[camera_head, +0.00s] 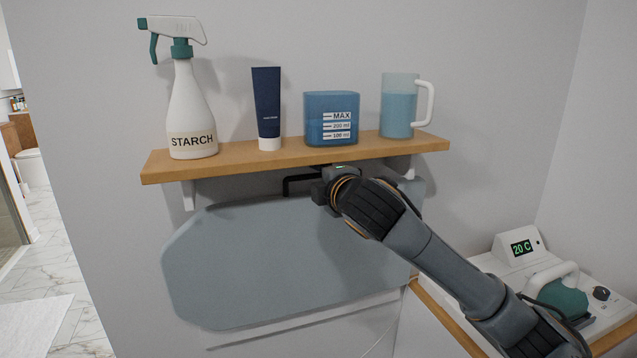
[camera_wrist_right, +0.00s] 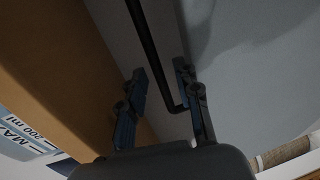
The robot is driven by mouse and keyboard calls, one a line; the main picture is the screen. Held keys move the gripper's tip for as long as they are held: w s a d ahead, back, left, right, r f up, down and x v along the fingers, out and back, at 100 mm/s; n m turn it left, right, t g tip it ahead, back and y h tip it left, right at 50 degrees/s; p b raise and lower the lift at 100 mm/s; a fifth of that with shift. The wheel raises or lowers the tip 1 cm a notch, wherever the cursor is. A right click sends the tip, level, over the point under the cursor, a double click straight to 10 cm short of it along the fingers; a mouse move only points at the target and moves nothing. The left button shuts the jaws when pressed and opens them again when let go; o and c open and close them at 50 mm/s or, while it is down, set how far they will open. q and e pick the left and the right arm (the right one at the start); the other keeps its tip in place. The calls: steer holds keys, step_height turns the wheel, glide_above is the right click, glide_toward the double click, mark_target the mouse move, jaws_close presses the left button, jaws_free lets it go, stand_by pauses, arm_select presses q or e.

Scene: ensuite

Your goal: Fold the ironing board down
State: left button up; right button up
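The grey ironing board (camera_head: 265,265) stands upright, flat against the wall below the wooden shelf. It also fills the right of the right wrist view (camera_wrist_right: 260,75). A black bar handle (camera_head: 292,180) shows at its top edge, just under the shelf. My right gripper (camera_head: 318,192) is at the right part of this handle. In the right wrist view, the two fingers of my right gripper (camera_wrist_right: 162,85) are apart, with the black handle (camera_wrist_right: 150,45) running between them, nearer the right finger. Whether a finger touches it I cannot tell. My left gripper is in neither view.
The wooden shelf (camera_head: 300,155) is close above my right gripper. It bears a starch spray bottle (camera_head: 190,110), a dark blue tube (camera_head: 267,105), a blue measuring container (camera_head: 331,118) and a jug (camera_head: 398,108). An iron (camera_head: 558,297) stands on its station at lower right.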

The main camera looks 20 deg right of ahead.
steer(key=shift+w, duration=0.3)
jaws_close()
steer(key=shift+f, duration=0.2)
